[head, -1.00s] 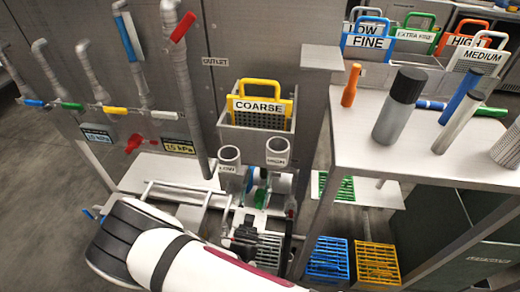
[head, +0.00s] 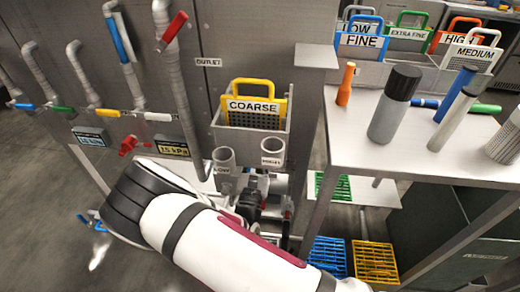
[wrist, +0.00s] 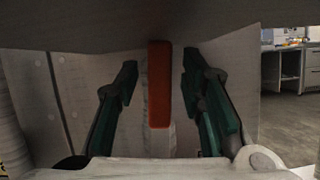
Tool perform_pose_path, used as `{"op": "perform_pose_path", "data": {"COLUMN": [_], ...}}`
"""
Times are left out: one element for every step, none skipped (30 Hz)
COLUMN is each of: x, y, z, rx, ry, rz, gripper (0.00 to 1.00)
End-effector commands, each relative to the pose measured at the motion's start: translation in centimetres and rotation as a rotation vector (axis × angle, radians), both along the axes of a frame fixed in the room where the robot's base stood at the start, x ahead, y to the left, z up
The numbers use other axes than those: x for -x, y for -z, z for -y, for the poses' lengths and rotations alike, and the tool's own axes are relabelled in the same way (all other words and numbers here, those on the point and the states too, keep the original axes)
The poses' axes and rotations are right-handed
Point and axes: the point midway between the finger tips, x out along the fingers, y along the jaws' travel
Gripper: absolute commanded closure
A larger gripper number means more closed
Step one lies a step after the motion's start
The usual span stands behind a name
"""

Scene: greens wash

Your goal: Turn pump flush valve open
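In the wrist view, my gripper (wrist: 160,65) is open, its two green-lined fingers on either side of a red-orange bar handle (wrist: 159,85). The handle stands upright in the picture, with visible gaps to both fingers and a pale stem below it. I cannot tell which valve this is in the head view. There, a red lever (head: 174,27) sits on the tall grey pipe, and a red valve handle (head: 128,145) sits low on the wall. My arm covers the lower middle of the head view. The gripper's fingers cannot be made out there.
A yellow COARSE basket (head: 256,103) hangs in a wall holder above two grey cups (head: 272,152). A steel table (head: 440,150) with bottles and cylinders stands at the right. Blue (head: 327,255) and yellow (head: 375,261) crates are below it. Open floor lies at the lower left.

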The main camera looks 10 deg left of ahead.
Motion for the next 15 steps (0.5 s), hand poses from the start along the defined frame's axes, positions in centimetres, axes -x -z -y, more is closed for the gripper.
{"op": "perform_pose_path", "data": {"x": [0.01, 0.01, 0.02, 0.02, 0.02, 0.02, 0.02, 0.02, 0.03, 0.03, 0.04, 0.05, 0.05, 0.04, 0.02], "y": [0.00, 0.00, 0.01, 0.01, 0.01, 0.01, 0.01, 0.01, 0.01, -0.01, -0.02, -0.05, -0.09, -0.11, -0.09], "z": [-0.01, -0.01, -0.01, -0.01, -0.01, -0.01, -0.01, -0.01, -0.02, -0.07, -0.17, -0.38, -0.57, -0.73, -0.90], "rx": [0.000, 0.000, 0.000, 0.000, 0.000, 0.000, 0.000, 0.000, 0.000, 0.004, 0.015, 0.037, 0.057, 0.076, 0.099], "ry": [0.000, 0.000, 0.000, 0.000, 0.000, 0.000, 0.000, 0.000, 0.000, 0.000, -0.001, -0.003, -0.004, -0.003, -0.003], "rz": [0.000, 0.000, 0.000, 0.000, 0.000, 0.000, 0.000, 0.000, 0.000, 0.000, 0.000, -0.002, -0.002, -0.002, -0.003], "gripper": [0.80, 0.87, 0.96, 1.00, 1.00, 1.00, 1.00, 1.00, 1.00, 1.00, 1.00, 1.00, 1.00, 1.00, 1.00]}}
